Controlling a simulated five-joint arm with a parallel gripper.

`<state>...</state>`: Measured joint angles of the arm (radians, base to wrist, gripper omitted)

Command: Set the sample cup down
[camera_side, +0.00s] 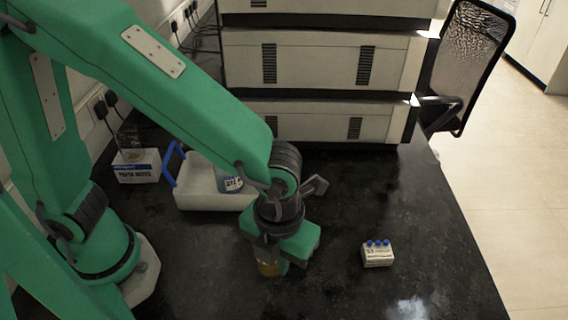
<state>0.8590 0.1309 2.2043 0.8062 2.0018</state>
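My gripper (275,262) points down over the dark bench, just left of the picture's middle. The sample cup (268,268), small with an amber lower part, sits between its fingers. The gripper looks shut on it. My gripper hides the cup's upper part. The cup is at or close to the bench top (340,210); I cannot tell whether it touches.
A white tray (200,198) with a blue handle (172,165) and a labelled bottle (231,182) are behind my gripper. A small white rack with blue caps (377,255) stands to the right. A white box (136,166) is at left. Stacked instruments (315,118) line the back.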

